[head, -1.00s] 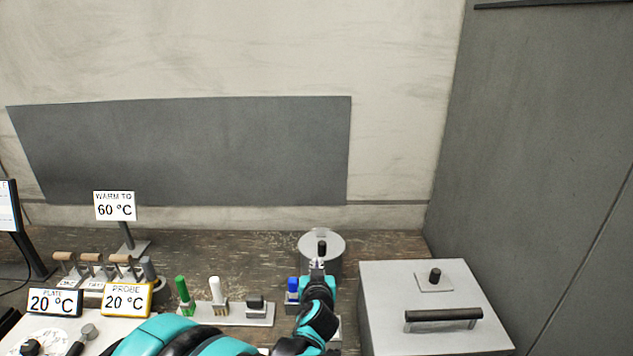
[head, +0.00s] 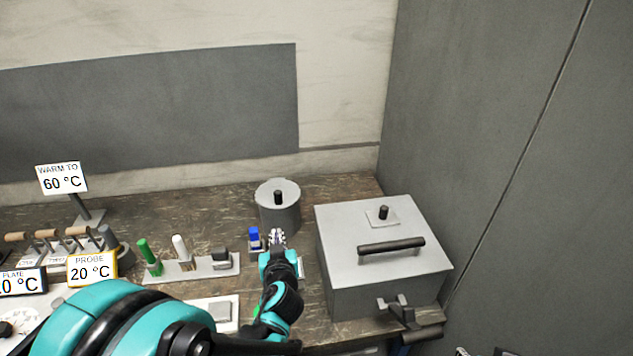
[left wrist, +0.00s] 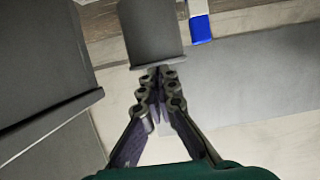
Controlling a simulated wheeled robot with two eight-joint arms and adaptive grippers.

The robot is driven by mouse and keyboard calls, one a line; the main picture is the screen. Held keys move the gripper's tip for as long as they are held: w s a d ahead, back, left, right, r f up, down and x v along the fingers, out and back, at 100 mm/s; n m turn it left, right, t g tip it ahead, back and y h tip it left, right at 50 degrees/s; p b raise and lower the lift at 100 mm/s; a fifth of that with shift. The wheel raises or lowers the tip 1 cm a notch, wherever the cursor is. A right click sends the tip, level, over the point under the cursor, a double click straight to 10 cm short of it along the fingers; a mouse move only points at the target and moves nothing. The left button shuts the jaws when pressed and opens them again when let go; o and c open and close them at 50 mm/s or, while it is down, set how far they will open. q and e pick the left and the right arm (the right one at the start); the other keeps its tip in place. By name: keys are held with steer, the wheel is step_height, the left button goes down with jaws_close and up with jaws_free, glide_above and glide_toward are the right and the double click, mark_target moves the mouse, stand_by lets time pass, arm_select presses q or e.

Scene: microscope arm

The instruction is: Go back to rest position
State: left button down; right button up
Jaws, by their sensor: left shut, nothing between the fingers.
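My left gripper (head: 277,238) is in the head view, its fingers together and empty. It is just in front of the grey lidded pot (head: 285,218) and right of a blue-capped item (head: 254,238). In the left wrist view the shut fingers (left wrist: 158,85) point towards the pot (left wrist: 150,32), with the blue-capped item (left wrist: 201,28) at upper right. I cannot tell whether the fingertips touch the pot. Small pale and dark shapes at the bottom right edge of the head view may be my right gripper; too little shows to be sure.
A large grey box (head: 350,285) with a handle (head: 391,246) stands right of my left arm. A rack (head: 210,268) with green, white and dark items is to the left. Further left are a probe sign (head: 92,269), a warm-to sign (head: 62,178) and wooden-handled levers (head: 48,238).

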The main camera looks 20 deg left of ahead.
arm_select(q)
steer(key=shift+s+d+g, duration=0.2)
steer(key=shift+d+g, duration=0.05)
steer(key=shift+g, duration=0.05)
steer(key=s+d+m+g+h+b, duration=0.1)
steer(key=s+d+m+g+h, duration=0.3)
steer(key=s+d, duration=0.9)
steer(key=f+m+h, duration=0.1)
steer(key=m+h, duration=0.1)
steer(key=h, duration=0.1)
steer(key=shift+s+d+g, duration=0.3)
steer(key=shift+s+d, duration=0.1)
